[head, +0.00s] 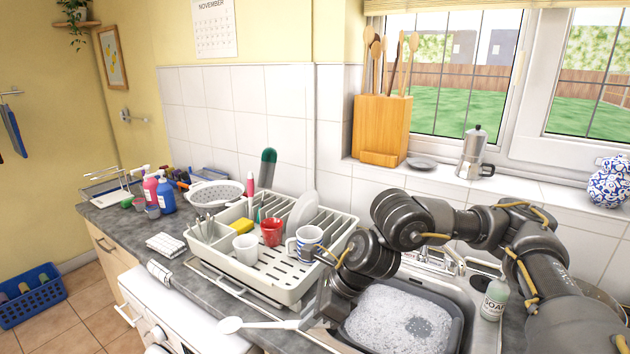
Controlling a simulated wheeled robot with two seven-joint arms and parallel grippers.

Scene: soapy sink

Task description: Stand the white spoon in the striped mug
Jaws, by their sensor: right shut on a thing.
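The striped mug (312,238), white with blue bands, stands upright in the dish rack, at its right part near the plates. A white mug (245,250) and a red mug (271,232) stand in the rack to its left. The white spoon (232,325) is held roughly level in front of the rack, its bowl pointing left. My right gripper (304,321) is shut on the spoon's handle end, in front of and below the striped mug in the picture. My left gripper is out of view.
The dish rack (292,297) also holds plates (301,212), a yellow sponge (241,226) and cutlery. A basin of suds (400,318) sits in the sink to the right, beside a soap bottle (494,298). A folded cloth (166,245) lies left of the rack.

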